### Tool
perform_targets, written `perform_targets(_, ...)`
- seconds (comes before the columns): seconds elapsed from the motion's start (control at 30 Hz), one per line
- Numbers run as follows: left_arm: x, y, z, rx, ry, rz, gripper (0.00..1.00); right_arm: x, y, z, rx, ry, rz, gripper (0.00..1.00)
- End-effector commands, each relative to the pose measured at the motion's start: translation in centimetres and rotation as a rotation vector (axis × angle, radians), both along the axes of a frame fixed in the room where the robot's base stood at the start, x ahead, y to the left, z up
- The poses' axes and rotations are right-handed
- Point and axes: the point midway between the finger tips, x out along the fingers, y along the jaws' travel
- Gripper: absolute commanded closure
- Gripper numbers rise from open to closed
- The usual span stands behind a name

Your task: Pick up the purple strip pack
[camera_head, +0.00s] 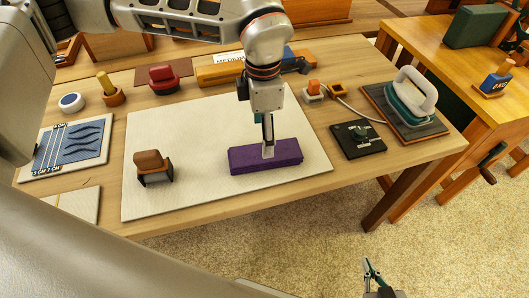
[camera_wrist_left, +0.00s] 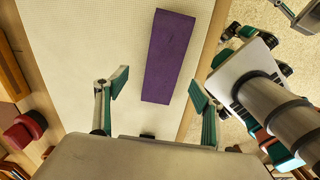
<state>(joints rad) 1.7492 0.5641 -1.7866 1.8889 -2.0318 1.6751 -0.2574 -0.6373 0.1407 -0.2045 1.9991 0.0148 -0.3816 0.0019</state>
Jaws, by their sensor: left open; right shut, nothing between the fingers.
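The purple strip pack (camera_head: 265,157) is a long flat purple block lying on the pale board on the table. In the left wrist view the pack (camera_wrist_left: 169,55) lies ahead of the fingers, its near end close to the gap between them. My left gripper (camera_head: 268,148) points down over the middle of the pack in the head view; its fingers hide a little of the pack. In the left wrist view the left gripper (camera_wrist_left: 160,88) is open, with nothing between its fingers. My right gripper (camera_head: 371,268) is shut and empty, low over the carpet in front of the table.
The pale board (camera_head: 205,125) is mostly bare. A brown chair-shaped block (camera_head: 153,166) stands on its left part. A black square plate (camera_head: 358,139) and an iron-like tool (camera_head: 410,100) lie to the right. A blue woven piece (camera_head: 68,145) lies left. Several small tools line the back.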

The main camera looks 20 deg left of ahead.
Motion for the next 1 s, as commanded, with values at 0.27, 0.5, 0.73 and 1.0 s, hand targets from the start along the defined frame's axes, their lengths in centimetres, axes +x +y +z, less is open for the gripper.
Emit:
perform_targets(0.27,-0.1,-0.1,-2.6,-0.001,0.002,-0.001,0.32,-0.1,-0.1,-0.3,-0.003,0.003,0.001,1.00)
perform_targets(0.5,-0.5,-0.5,-5.6,-0.002,0.005,-0.002,0.32,-0.2,-0.1,-0.6,-0.004,0.006,0.000,1.00)
perform_targets(0.73,-0.4,-0.5,-7.4,-0.003,0.002,-0.001,0.32,-0.2,-0.1,-0.7,-0.006,0.008,0.001,1.00)
perform_targets(1.0,-0.4,-0.5,-7.3,-0.003,0.001,-0.001,0.66,-0.1,-0.1,-0.5,-0.006,0.004,0.001,1.00)
